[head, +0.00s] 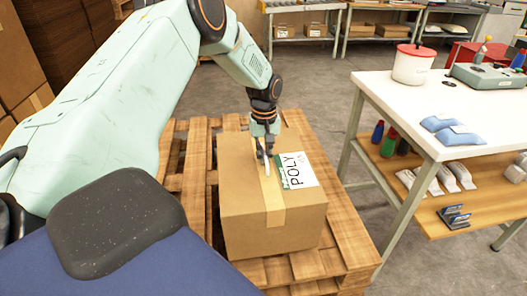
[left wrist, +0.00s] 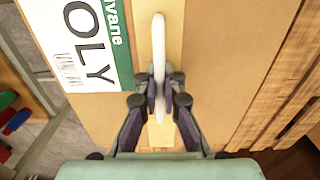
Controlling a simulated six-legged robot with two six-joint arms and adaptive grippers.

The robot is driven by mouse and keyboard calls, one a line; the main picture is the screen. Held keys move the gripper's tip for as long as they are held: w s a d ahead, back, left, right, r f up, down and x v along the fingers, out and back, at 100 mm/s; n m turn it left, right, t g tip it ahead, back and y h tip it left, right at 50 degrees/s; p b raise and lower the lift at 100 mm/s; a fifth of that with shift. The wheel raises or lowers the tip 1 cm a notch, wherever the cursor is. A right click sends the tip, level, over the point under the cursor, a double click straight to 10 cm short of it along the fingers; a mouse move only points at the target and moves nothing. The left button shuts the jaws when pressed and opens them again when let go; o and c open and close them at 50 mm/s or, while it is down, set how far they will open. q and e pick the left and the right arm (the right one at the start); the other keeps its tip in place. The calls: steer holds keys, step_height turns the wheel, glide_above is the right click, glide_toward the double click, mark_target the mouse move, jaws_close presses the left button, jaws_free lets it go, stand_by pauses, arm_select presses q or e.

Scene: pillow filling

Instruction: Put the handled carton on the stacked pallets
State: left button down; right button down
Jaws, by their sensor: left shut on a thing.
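The handled carton (head: 245,214) is a brown box with tape down its middle and a white and green label reading POLY. It sits upright on the stacked wooden pallets (head: 338,245). My left gripper (head: 264,158) is above the carton's top, shut on its white handle. In the left wrist view the two fingers (left wrist: 161,92) close on the white handle (left wrist: 158,45), and the carton's top (left wrist: 215,60) fills most of the picture. The carton's underside is hidden, so I cannot tell whether it rests fully on the boards. My right gripper is not in view.
A white worktable (head: 380,92) with a pot (head: 413,65), blue pouches and a lower wooden shelf stands close on the right. Large brown cartons (head: 20,70) are stacked at the left. Grey floor (head: 330,95) is free behind the pallets.

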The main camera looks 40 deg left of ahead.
arm_select(q)
steer(key=shift+s+d+f+b, duration=0.1)
steer(key=shift+f+b, duration=0.05)
steer(key=shift+f, duration=0.3)
steer(key=shift+s+d+f+b, duration=0.1)
steer(key=shift+f+b, duration=0.05)
steer(key=shift+f, duration=0.25)
steer(key=shift+w+a+f, duration=0.1)
steer(key=shift+f, duration=0.25)
steer(key=shift+w+a+f, duration=0.2)
steer(key=c, duration=1.9)
jaws_free()
steer(key=shift+s+d+f, duration=0.1)
steer(key=shift+s, duration=0.05)
steer(key=shift+o, duration=1.4)
steer(key=shift+s+d+r, duration=0.2)
steer(key=shift+r, duration=0.1)
steer(key=shift+o, duration=0.8)
steer(key=shift+w+a+f, duration=0.2)
steer(key=shift+f, duration=0.05)
step_height(320, 180, up, 12)
steer(key=shift+s+d+r+p, duration=0.1)
steer(key=shift+s+r+p, duration=0.05)
steer(key=shift+p, duration=1.1)
